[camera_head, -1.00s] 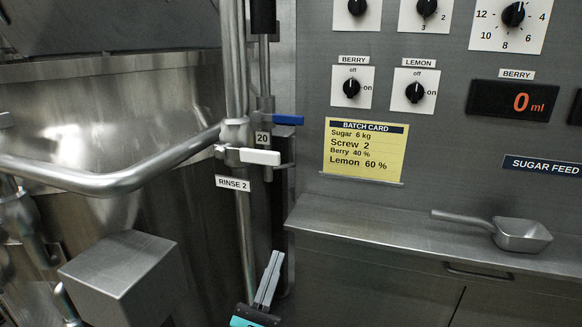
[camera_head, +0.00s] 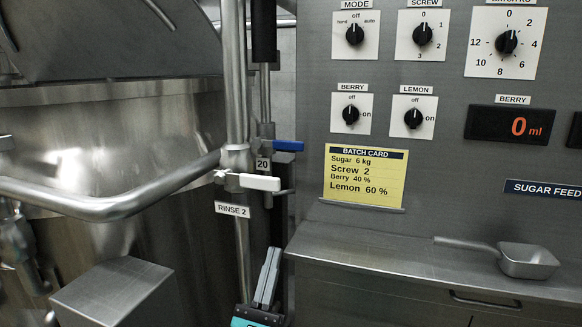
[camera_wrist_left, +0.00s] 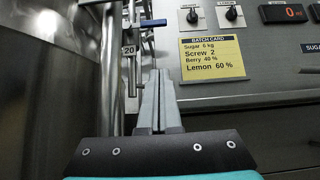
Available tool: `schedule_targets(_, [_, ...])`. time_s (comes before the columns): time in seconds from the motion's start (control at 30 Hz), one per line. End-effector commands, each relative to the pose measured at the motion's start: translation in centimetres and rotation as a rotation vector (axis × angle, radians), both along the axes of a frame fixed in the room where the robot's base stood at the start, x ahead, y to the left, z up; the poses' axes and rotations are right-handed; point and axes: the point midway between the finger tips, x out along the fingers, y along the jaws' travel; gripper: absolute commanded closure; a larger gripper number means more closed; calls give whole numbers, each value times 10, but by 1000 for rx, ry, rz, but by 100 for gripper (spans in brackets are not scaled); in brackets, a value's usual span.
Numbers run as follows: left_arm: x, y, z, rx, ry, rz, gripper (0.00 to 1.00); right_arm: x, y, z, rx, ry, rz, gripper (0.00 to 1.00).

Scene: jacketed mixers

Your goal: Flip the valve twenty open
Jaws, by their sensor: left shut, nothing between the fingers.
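A tag reading 20 (camera_head: 263,164) is on a vertical pipe, left of the control panel. A blue lever handle (camera_head: 288,146) points right just above and beside it. A white lever handle (camera_head: 260,182) points right just below it, above a RINSE 2 label (camera_head: 232,209). My left gripper (camera_head: 269,252) is shut and empty, its fingers pointing up below the levers and apart from them. In the left wrist view, the shut fingers (camera_wrist_left: 158,76) point toward the blue handle (camera_wrist_left: 153,22) and the tag (camera_wrist_left: 129,50). My right gripper is not in view.
A curved steel rail (camera_head: 110,205) crosses in front of the tank at left. A steel box (camera_head: 115,292) sits below it. At right is a steel ledge (camera_head: 400,243) with a scoop (camera_head: 527,261), under a yellow batch card (camera_head: 365,177) and knobs.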

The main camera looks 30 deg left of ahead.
Motion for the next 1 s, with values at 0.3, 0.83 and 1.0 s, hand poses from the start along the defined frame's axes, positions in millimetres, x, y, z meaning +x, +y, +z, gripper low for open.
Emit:
schedule_targets(0.3, [49,12,53,1,-5,1,100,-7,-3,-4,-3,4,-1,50])
schedule_targets(0.83, [106,26,128,0,-1,0,100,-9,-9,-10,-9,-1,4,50])
schedule_targets(1.0, [106,26,143,1,0,0,100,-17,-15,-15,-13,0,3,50])
